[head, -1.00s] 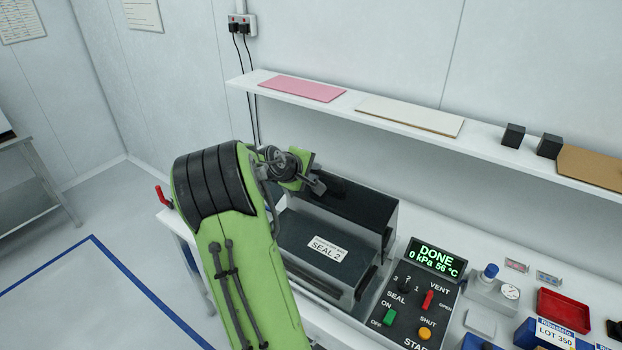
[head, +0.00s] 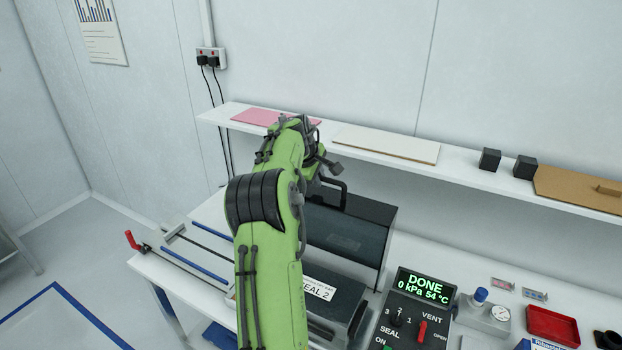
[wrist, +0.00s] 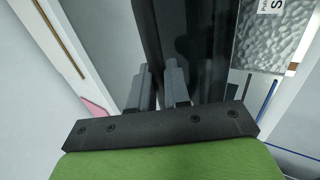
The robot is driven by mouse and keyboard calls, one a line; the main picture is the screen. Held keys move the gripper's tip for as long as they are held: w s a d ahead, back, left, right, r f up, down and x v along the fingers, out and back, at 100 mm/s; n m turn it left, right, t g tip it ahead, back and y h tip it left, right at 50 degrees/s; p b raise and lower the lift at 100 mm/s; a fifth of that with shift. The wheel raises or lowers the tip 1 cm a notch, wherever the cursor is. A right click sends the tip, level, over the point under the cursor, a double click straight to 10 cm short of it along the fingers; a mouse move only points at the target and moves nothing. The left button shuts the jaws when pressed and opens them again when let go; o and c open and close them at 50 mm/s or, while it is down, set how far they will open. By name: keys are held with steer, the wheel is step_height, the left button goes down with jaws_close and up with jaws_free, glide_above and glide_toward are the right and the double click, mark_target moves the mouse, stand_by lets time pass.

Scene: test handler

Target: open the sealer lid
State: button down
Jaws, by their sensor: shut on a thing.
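The sealer (head: 350,290) stands on the bench, its front plate labelled "SEAL 2". Its dark lid (head: 348,238) is raised steeply at the back of the body. A black bar handle (head: 344,192) shows at the lid's upper left edge. My gripper (head: 326,172) is at this handle, partly hidden by my green arm. In the wrist view my two grey fingers (wrist: 160,86) are close together against the dark lid (wrist: 190,35). They are shut on the handle, though the grip itself is hard to see.
A control panel (head: 412,318) right of the sealer reads "DONE, 0 kPa, 54 °C". A shelf (head: 455,170) with a pink sheet (head: 262,117), a white board (head: 388,145) and black blocks runs behind and above. A red tray (head: 552,326) lies at right.

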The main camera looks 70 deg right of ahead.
steer(key=shift+a+f, duration=0.1)
steer(key=shift+f, duration=0.4)
steer(key=c, duration=1.3)
jaws_free()
steer(key=shift+s, duration=0.1)
steer(key=shift+o, duration=0.8)
steer(key=shift+d+r, duration=0.1)
steer(key=shift+d, duration=0.1)
steer(key=v, duration=1.6)
steer(key=shift+d, duration=0.2)
